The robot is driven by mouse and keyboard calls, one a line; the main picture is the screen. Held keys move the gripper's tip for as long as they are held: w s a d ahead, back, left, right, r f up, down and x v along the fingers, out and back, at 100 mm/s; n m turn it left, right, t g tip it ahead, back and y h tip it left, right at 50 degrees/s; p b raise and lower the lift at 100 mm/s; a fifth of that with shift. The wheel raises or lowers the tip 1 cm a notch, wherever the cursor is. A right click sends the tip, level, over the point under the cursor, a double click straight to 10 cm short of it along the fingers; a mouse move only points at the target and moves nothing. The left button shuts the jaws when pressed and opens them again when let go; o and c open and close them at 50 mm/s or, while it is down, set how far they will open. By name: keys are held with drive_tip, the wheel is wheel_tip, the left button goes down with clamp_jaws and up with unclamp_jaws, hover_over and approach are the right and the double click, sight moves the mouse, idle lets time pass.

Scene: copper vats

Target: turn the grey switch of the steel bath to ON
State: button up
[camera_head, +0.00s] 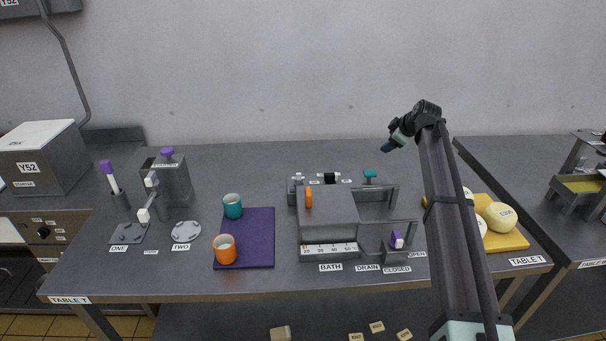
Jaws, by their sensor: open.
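The steel bath (326,232) stands on the table right of the middle, with a temperature scale on its front and the label BATH below. At its back edge are a small light-grey piece (298,177) and a black piece (330,178) between small labels. I cannot tell for sure which is the grey switch, nor read its setting. My gripper (387,148) is raised behind and right of the bath, near the wall in the picture, apart from these pieces. It is open; nothing shows between its jaws.
The bath also carries an orange slider (308,197), a teal knob (370,175) and a purple drain lever (397,239). Left stand a teal cup (232,206) and an orange cup (225,249). A yellow board (513,239) with pale round items lies right, partly behind my arm.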

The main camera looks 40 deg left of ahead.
drive_tip(key=s+a+r+n+g+h, duration=0.1)
drive_tip(key=s+a+n+g, duration=0.1)
drive_tip(key=s+a, duration=0.4)
drive_tip(key=s+a+r+n+g+h, duration=0.1)
drive_tip(key=s+a+r+n+g, duration=0.2)
drive_tip(key=s, duration=0.5)
drive_tip(key=n+g+h, duration=0.1)
drive_tip(key=g+h, duration=0.1)
drive_tip(key=g, duration=0.1)
approach(299, 176)
drive_tip(key=x, duration=0.8)
drive_tip(key=shift+s+f, duration=0.2)
drive_tip(key=shift+f, duration=0.1)
drive_tip(key=shift+c, duration=0.3)
drive_tip(key=c, duration=1)
drive_tip(key=shift+t, duration=0.3)
